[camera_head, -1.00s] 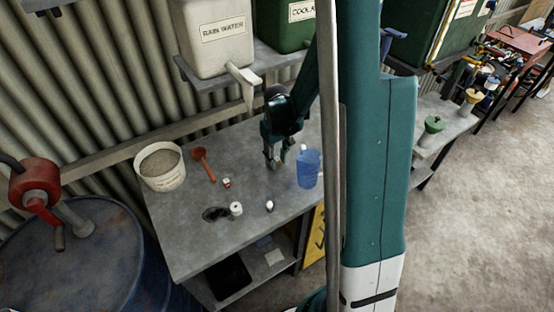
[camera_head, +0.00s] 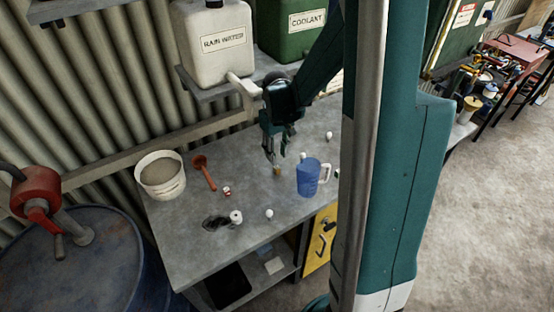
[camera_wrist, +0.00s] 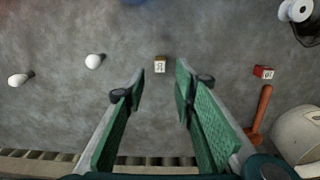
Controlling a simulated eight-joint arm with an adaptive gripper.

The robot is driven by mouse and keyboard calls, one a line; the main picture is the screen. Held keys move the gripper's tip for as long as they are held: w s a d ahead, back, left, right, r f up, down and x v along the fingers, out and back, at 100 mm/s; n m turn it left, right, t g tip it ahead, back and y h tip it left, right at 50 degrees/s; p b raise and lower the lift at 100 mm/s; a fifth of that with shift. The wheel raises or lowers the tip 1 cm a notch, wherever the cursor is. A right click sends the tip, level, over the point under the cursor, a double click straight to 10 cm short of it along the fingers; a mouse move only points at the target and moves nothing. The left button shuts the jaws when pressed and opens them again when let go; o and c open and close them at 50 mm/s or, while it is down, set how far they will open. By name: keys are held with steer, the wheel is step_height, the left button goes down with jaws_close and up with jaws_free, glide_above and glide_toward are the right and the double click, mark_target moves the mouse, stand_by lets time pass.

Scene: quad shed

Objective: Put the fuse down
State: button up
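A small tan block with dark markings, seemingly the fuse (camera_head: 277,171), sits on the grey workbench (camera_head: 190,240) just below my gripper (camera_head: 276,155). In the wrist view the fuse (camera_wrist: 160,64) shows a pale labelled face and lies beyond the gap between the fingertips. My gripper (camera_wrist: 160,84) is open in that view, with its green-padded fingers spread and nothing between them. The fingers are apart from the fuse. A similar small red block (camera_wrist: 263,72) lies to the right in the wrist view; it also shows in the head view (camera_head: 227,191).
A blue mug (camera_head: 309,178) stands right of the fuse. White bulb-like items (camera_wrist: 93,61) lie nearby. A rain water container (camera_head: 212,45) stands on the shelf behind.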

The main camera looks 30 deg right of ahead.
steer(key=shift+r, duration=1.95)
steer(key=shift+o, duration=0.6)
steer(key=m+y, duration=0.1)
steer(key=m, duration=0.5)
steer(key=d+m+y, duration=0.1)
steer(key=m+y, duration=0.1)
steer(key=m, duration=0.4)
steer(key=d+m+y, duration=0.1)
steer(key=m, duration=0.5)
steer(key=shift+d+p, duration=0.25)
steer(key=shift+p, duration=0.15)
steer(key=shift+w+y, duration=0.1)
steer(key=shift+y, duration=0.2)
